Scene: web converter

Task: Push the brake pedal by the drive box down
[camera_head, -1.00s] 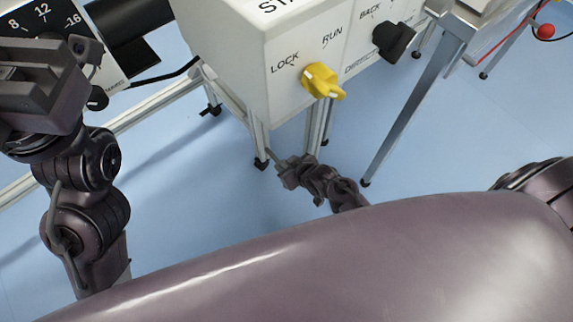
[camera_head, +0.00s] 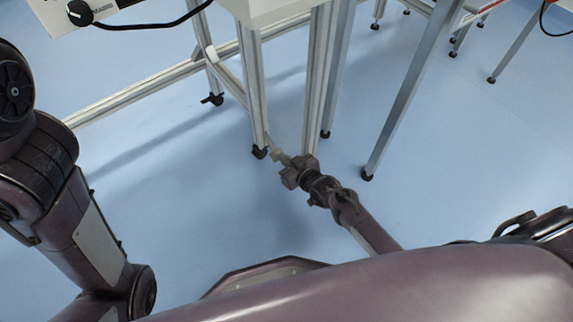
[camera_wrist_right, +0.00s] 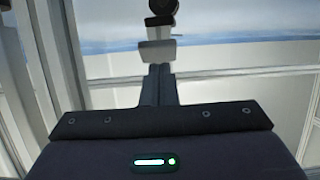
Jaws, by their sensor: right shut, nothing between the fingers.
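My right gripper (camera_head: 276,152) is low near the floor, beside the foot of a frame leg under the white box (camera_head: 275,10). It also shows in the right wrist view (camera_wrist_right: 158,72), its dark fingers shut together and empty. Just beyond the fingertips in that view is a small light grey block (camera_wrist_right: 157,50), which may be the brake pedal; I cannot tell whether they touch. In the head view the pedal cannot be told apart from the fingertips. Only the bottom of the white box shows. My left gripper is out of view; its arm shows at the left.
Metal frame legs (camera_head: 318,85) stand close around my right gripper, with a slanted table leg (camera_head: 410,95) to the right. A low rail (camera_head: 150,95) runs along the back left. A black round part (camera_wrist_right: 162,6) lies past the grey block. Blue floor (camera_head: 480,150) is open at right.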

